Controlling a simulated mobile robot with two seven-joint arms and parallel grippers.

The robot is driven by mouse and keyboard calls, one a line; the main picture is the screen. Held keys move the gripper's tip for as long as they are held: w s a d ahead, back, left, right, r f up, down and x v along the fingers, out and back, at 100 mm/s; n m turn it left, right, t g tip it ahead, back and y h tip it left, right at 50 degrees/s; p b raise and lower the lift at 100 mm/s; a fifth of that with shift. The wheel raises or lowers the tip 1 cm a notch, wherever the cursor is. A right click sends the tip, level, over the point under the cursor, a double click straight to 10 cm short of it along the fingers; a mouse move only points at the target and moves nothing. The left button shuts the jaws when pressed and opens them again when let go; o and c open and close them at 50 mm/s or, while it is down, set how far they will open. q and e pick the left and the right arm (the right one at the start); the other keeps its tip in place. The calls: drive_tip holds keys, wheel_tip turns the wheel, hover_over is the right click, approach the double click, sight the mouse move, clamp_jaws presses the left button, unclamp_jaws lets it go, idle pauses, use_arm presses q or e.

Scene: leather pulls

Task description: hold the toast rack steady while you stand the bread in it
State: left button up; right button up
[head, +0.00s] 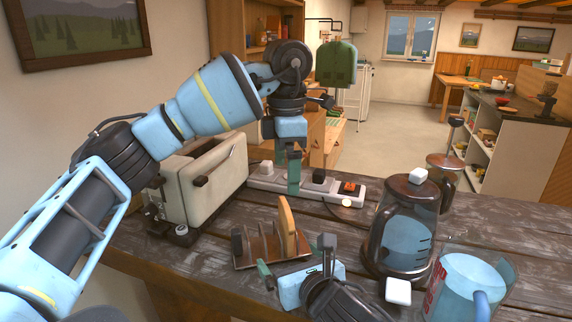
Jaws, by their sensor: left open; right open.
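The brown toast rack (243,258) stands on the dark wooden table near the front middle. A slice of bread (287,222) stands upright at the right part of the rack, seen nearly edge-on; its lower end is partly hidden by the rack. My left gripper (288,175) is open and empty, pointing down above and behind the bread, apart from it. My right gripper (284,264) is open at the rack's near right side. Its fingers are close to the rack; I cannot tell whether they touch it.
A cream toaster (208,180) stands left of the rack. A white power strip (262,180) lies behind it. A glass kettle (405,235), a measuring jug (465,288) and white cubes (398,290) crowd the right. Some bare table (335,222) shows between rack and kettle.

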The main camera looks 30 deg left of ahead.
drive_tip(key=v, duration=0.7)
drive_tip(key=shift+s+d+r, duration=0.1)
drive_tip(key=shift+s+d, duration=0.05)
drive_tip(key=shift+s, duration=0.1)
